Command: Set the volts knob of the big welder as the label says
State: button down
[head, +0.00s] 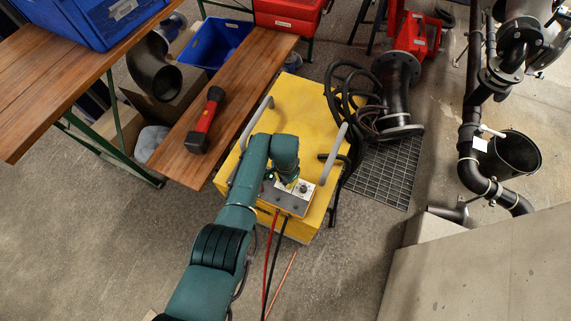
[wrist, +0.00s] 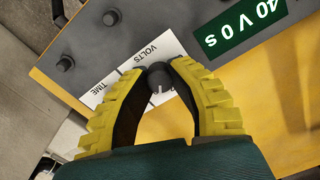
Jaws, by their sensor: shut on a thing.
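The big welder (head: 322,105) is a yellow box with grey handles and a sloped grey control panel, in the middle of the head view. In the wrist view, the dark volts knob (wrist: 158,75) sits on a white plate with the words VOLTS and TIME. My gripper (wrist: 158,66) has its yellow ribbed fingers closed around this knob, one on each side. The green display (wrist: 241,25) appears upside down and seems to read 40 V 0 s. In the head view my arm hides part of the panel. I cannot make out a label giving the setting.
Two other dark knobs, one at the panel's left (wrist: 64,64), are in the wrist view. Red and black cables (head: 272,255) hang from the panel's front. A wooden bench (head: 240,75) with a red-and-black tool (head: 205,120) stands left of the welder. Black hoses (head: 345,95) lie at its right.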

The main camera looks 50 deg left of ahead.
jog(key=shift+f+m, duration=0.1)
jog(key=shift+m, duration=1)
jog(key=c, duration=0.9)
grip_release()
jog(key=shift+o, duration=0.2)
notch_tip(320, 180, up, 12)
